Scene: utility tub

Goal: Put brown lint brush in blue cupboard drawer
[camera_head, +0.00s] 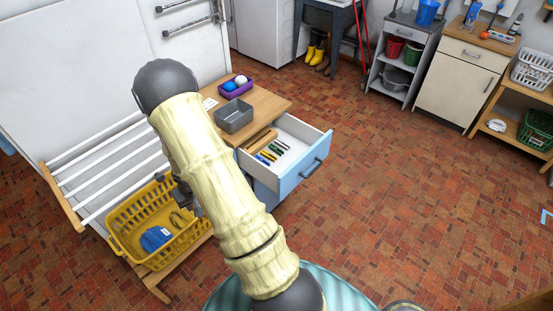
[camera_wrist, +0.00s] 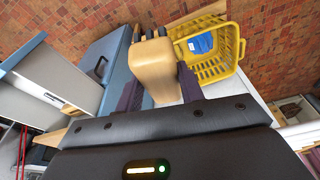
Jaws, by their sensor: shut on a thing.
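The brown lint brush (camera_wrist: 157,72), a tan block with a darker end, is between the two dark fingers of my gripper (camera_wrist: 160,85), which is shut on it. In the head view my gripper (camera_head: 184,196) is mostly hidden behind my arm, above the yellow basket's edge; the brush cannot be made out there. The blue cupboard drawer (camera_head: 311,168) is pulled open, to the right of my arm. It holds several pens and a tan wooden item (camera_head: 260,139). In the wrist view the drawer (camera_wrist: 58,85) is at the left, apart from the brush.
On the cupboard top (camera_head: 268,103) are a grey bin (camera_head: 233,117) and a purple tray (camera_head: 237,94) with balls. The floor to the right is open.

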